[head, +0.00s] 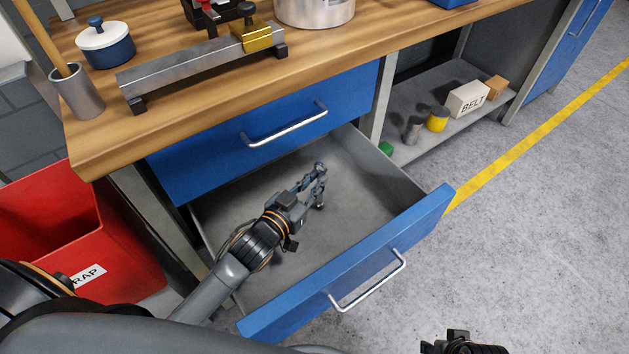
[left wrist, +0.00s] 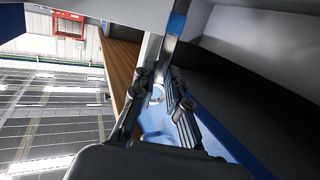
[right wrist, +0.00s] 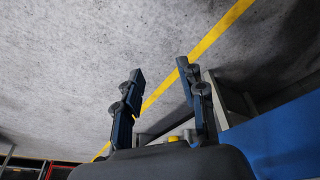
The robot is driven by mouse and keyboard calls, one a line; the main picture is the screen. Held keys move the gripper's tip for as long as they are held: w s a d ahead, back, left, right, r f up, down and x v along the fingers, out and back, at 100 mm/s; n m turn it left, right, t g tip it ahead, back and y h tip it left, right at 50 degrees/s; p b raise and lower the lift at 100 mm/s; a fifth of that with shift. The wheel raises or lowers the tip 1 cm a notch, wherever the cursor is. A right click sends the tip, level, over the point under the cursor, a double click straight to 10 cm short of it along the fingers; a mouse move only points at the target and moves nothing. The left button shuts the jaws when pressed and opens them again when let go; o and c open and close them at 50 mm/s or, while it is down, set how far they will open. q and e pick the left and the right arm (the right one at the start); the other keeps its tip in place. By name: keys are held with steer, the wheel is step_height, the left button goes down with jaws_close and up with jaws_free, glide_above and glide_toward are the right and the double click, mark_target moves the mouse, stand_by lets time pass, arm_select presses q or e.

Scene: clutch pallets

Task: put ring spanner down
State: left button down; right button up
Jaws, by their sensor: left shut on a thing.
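My left gripper (head: 318,178) is inside the open lower drawer (head: 350,275), over its bare grey floor. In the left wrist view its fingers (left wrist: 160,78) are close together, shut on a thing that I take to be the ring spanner. The spanner is mostly hidden by the fingers, and I cannot make out its outline in the head view. I cannot tell whether it touches the drawer floor. My right gripper (right wrist: 160,70) is open and empty, over the grey floor outside the bench.
A closed blue drawer (head: 270,130) is above the open one. A red scrap bin (head: 75,240) stands at the left. On the wooden bench top (head: 210,105) are a blue pot (head: 106,45) and a metal cup (head: 78,92). A BELT box (head: 467,99) sits on the right shelf.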

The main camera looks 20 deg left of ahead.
arm_select(q)
steer(key=shift+f, duration=0.15)
steer(key=c, duration=1.3)
jaws_free()
steer(key=shift+c, duration=0.2)
arm_select(e)
steer(key=shift+r, duration=0.1)
arm_select(q)
steer(key=p+v, duration=0.1)
steer(key=v, duration=1.1)
steer(key=shift+p, duration=0.3)
arm_select(e)
step_height(320, 180, down, 6)
steer(key=shift+s, duration=0.15)
steer(key=shift+a, duration=0.1)
